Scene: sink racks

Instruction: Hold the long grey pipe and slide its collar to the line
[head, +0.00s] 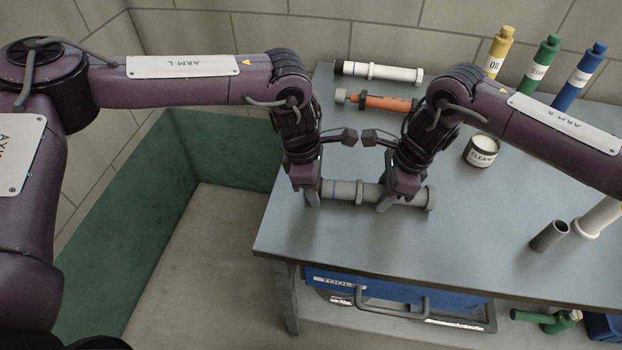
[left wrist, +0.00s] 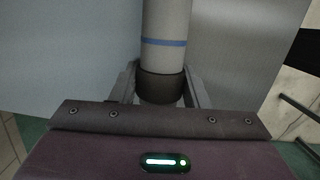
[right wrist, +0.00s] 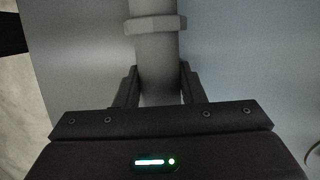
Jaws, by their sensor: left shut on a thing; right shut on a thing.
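The long grey pipe (head: 345,190) lies left to right near the table's front left part. Its blue line (head: 333,188) is near the left end and also shows in the left wrist view (left wrist: 164,42). The light grey collar (head: 360,191) sits around the pipe between my grippers, right of the line and apart from it; it also shows in the right wrist view (right wrist: 155,25). My left gripper (head: 313,197) is shut on the pipe's dark left end (left wrist: 161,87). My right gripper (head: 396,200) is shut on the pipe right of the collar, hiding part of it.
Behind lie a white pipe (head: 388,73) and an orange tool (head: 388,103). A tin (head: 482,151) and yellow, green and blue bottles (head: 549,66) stand to the right. A short dark tube (head: 549,236) is at the right front. The table (head: 460,260) is clear in front.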

